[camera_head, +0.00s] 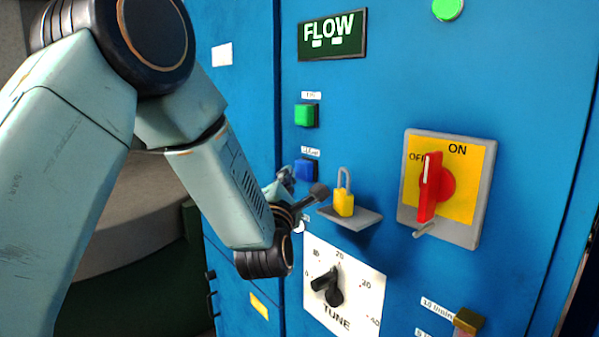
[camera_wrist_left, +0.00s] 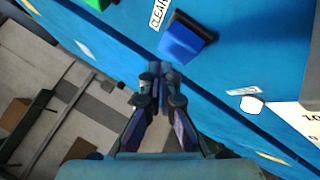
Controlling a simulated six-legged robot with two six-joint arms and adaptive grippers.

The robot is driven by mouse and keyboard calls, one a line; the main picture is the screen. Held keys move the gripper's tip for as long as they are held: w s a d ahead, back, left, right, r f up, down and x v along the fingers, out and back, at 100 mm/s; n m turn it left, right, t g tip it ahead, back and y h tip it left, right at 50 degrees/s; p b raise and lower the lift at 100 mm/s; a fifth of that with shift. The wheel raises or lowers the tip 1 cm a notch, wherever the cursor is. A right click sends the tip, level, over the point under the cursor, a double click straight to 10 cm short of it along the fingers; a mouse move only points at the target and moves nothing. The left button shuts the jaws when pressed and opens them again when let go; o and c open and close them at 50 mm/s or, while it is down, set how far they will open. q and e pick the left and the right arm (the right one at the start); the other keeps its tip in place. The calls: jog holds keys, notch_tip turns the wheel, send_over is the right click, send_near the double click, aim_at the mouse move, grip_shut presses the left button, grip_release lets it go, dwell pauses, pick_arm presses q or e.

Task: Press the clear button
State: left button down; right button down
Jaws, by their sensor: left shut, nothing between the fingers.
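The clear button is a blue square push-button (camera_head: 305,170) on the blue cabinet front, under a small white label. In the left wrist view the blue button (camera_wrist_left: 187,38) sits at the top, beside its CLEAR label (camera_wrist_left: 159,13). My left gripper (camera_head: 285,177) is just left of the button in the head view, partly hidden behind my own wrist. In the wrist view the left gripper (camera_wrist_left: 158,72) is shut and empty, its tips just below and left of the button. A gap shows in the picture; the depth is hard to judge. My right gripper is not in view.
A green button (camera_head: 305,115) sits above the blue one. To the right are a yellow padlock (camera_head: 344,204) on a grey shelf (camera_head: 357,217) and a red rotary switch (camera_head: 430,187). A TUNE dial (camera_head: 329,285) is below. A FLOW display (camera_head: 332,35) is above.

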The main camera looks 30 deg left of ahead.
pick_arm(q)
jog(key=shift+w, duration=0.15)
jog(key=shift+w+d+b, duration=0.2)
jog(key=shift+w+b, duration=0.1)
jog(key=shift+w, duration=0.1)
jog(key=shift+s+a, duration=0.1)
jog(key=shift+w+d, duration=0.25)
jog(key=shift+w, duration=0.3)
dwell(0.5)
jog(key=shift+s+a+b, duration=0.1)
jog(key=shift+s+b, duration=0.1)
jog(key=shift+b, duration=0.1)
jog(key=shift+s+a, duration=0.25)
jog(key=shift+s, duration=0.5)
